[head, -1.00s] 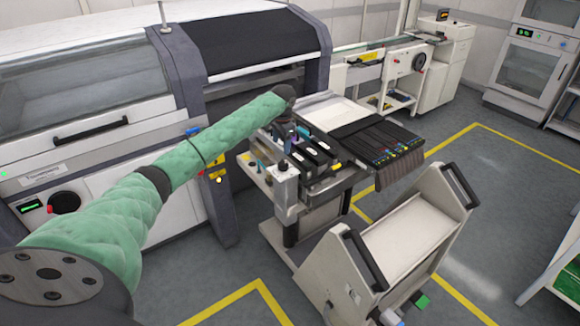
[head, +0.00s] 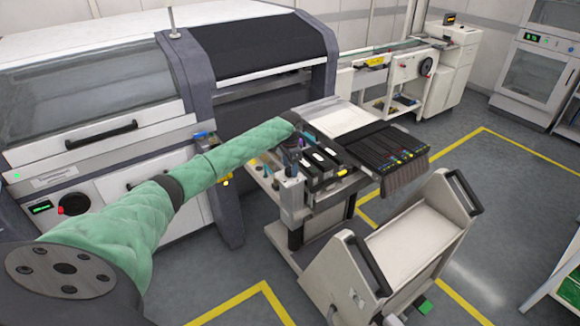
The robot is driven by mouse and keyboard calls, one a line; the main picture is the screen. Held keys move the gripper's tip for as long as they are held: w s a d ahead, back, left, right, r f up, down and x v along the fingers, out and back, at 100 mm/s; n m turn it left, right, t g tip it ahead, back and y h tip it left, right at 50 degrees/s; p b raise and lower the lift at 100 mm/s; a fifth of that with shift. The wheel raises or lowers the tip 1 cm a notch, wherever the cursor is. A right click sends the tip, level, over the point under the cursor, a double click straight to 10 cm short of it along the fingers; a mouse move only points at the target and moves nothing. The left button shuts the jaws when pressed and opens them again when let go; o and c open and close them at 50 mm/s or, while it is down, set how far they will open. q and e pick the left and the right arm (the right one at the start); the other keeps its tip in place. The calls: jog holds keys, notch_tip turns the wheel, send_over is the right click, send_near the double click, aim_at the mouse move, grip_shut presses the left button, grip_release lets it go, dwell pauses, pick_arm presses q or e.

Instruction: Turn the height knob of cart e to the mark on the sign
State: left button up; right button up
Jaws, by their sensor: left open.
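My left arm, in a green sleeve, reaches from the lower left to a feeder trolley (head: 300,240) in the middle. My left gripper (head: 299,143) is a small dark shape at the trolley's near left corner, above a grey post (head: 292,190). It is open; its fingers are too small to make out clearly. I cannot tell whether it touches anything. No cart letter, height knob or sign mark can be read; the arm and gripper may cover some of that corner. My right gripper is not in view.
The trolley carries several black feeders (head: 385,150). A beige cart (head: 410,240) with black handles stands in front of it at the right. A large white and grey machine (head: 95,110) fills the left. Yellow-lined floor (head: 490,190) is clear at the right.

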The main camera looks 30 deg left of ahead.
pick_arm(q)
jog(key=shift+s+f, duration=0.1)
jog(key=shift+f, duration=0.65)
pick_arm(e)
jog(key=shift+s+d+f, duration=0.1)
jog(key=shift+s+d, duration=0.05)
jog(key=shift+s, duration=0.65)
pick_arm(q)
jog(key=shift+c, duration=0.2)
jog(key=c, duration=0.9)
